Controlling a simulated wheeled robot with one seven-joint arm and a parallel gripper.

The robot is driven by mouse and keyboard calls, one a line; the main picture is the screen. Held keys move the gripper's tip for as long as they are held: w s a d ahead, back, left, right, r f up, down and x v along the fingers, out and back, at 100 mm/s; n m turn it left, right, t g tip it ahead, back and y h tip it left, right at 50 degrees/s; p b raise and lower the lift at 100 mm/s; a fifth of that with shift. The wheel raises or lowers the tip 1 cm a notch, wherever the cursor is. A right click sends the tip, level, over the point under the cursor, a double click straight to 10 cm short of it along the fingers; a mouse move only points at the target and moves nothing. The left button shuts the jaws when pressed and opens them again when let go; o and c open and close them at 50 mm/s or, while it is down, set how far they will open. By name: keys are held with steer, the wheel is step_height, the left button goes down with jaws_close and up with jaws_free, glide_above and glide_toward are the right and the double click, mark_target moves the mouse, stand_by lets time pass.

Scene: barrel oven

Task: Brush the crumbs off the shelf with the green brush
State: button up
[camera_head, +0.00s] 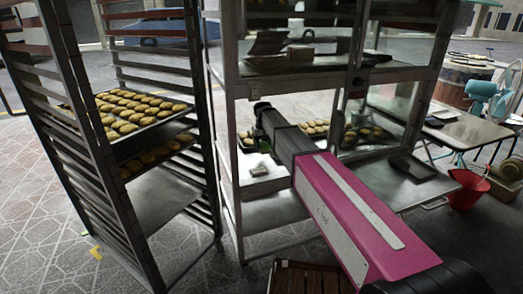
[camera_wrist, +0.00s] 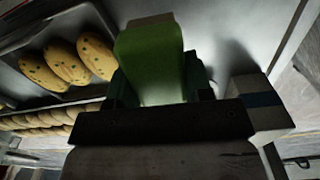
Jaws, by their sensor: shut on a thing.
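In the wrist view a green brush (camera_wrist: 150,62) is between the dark jaws of my gripper (camera_wrist: 160,85), which is shut on it. The brush's upper end has a tan edge; its bristles cannot be made out. Pale shelf surface (camera_wrist: 235,22) shows behind and to the right of the brush; contact cannot be told. In the head view my arm reaches into the metal-framed cabinet, and a small green patch (camera_head: 264,146), likely the brush, shows below the wrist over a shelf (camera_head: 270,184). My arm hides part of this shelf. I cannot make out crumbs.
A tray of speckled cookies (camera_wrist: 68,68) lies left of the brush in the wrist view. A white block with a blue stripe (camera_wrist: 260,103) is at right. Cabinet posts (camera_head: 226,150) stand close to my arm. A rack (camera_head: 75,110) with cookie trays stands left; a red bucket (camera_head: 468,190) stands right.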

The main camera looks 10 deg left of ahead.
steer(key=shift+r, duration=1.55)
